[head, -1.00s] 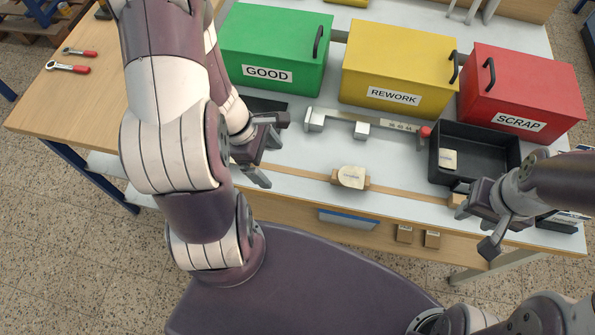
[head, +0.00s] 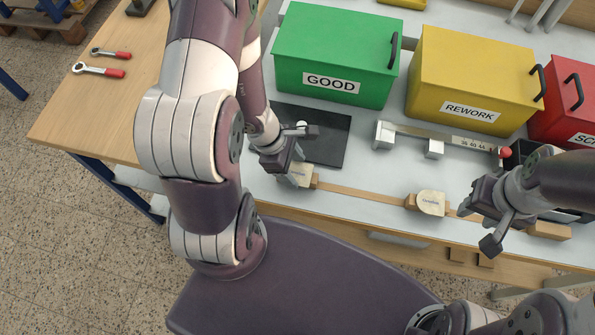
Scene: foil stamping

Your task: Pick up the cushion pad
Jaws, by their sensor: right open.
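Two small pale beige pads with printed labels lie along the front strip of the table. One pad (head: 431,203) is on the right, with a rounded edge, seated on a brown wooden block. The other pad (head: 300,175) is on the left, partly covered by my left gripper (head: 289,168). I cannot tell which of them is the cushion pad. The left gripper's fingers are down at the left pad, and whether they grip it is hidden. My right gripper (head: 480,222) is open and empty, right of the right pad and near the table's front edge.
A black flat mat (head: 325,130) lies behind the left gripper. Green (head: 335,40), yellow (head: 470,75) and red (head: 560,110) bins stand at the back. A metal gauge bar (head: 450,138) lies before the yellow bin. Wrenches (head: 98,70) lie at far left.

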